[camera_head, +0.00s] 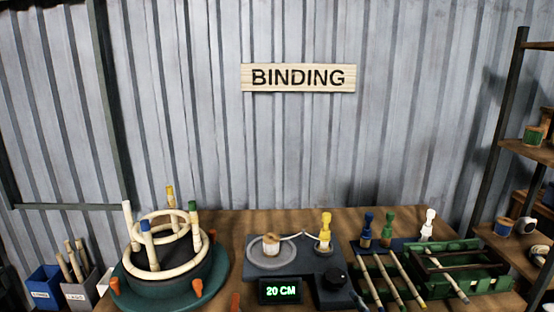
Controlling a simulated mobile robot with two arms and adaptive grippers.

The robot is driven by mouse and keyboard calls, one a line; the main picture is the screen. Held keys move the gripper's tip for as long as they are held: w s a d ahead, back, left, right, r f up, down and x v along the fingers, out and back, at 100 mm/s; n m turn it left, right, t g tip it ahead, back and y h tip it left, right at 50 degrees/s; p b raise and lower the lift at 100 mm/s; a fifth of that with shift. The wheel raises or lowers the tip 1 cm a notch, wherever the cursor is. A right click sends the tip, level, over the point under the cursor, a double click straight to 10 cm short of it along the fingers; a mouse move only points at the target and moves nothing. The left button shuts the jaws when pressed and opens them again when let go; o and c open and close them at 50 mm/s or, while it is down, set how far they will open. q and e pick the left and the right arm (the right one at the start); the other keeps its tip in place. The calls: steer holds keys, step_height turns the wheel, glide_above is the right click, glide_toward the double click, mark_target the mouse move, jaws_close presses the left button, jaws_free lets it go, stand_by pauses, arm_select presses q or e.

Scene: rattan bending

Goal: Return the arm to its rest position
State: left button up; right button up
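Neither of my arms nor grippers shows in the head view. In front of me is a wooden bench (225,229). A round green stand (216,284) at its left bears a rattan frame (158,276) of pale rings with upright posts. The posts have differently coloured tips. At the bench's middle is a dark machine (298,264) with a twine spool (271,243) and a yellow-topped piece (326,232). A pale strand runs between these two. The machine's display (281,291) reads "20 CM".
Blue (366,229), green (387,230) and white (428,224) topped pieces stand behind a green rack (484,279) with several rods. Bins (45,285) with sticks stand left of the bench. A shelf (525,150) stands at right. A "BINDING" sign (298,78) hangs on the wall.

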steer(key=s+d+f+g, duration=0.2)
steer(key=s+f+g, duration=0.3)
steer(key=s, duration=0.4)
steer(key=s+d+f+g, duration=0.1)
steer(key=s+f+g, duration=0.2)
steer(key=s+f, duration=0.55)
steer(key=s+d+f+g, duration=0.25)
steer(key=s+f, duration=0.25)
steer(key=s, duration=0.5)
step_height(320, 180, down, 26)
steer(key=s+r+g, duration=0.1)
steer(key=s+g, duration=0.1)
steer(key=s+d+f+g, duration=0.1)
steer(key=s+d+f, duration=0.1)
steer(key=s+f, duration=1.5)
steer(key=shift+d+h, duration=0.3)
steer(key=shift+s, duration=0.1)
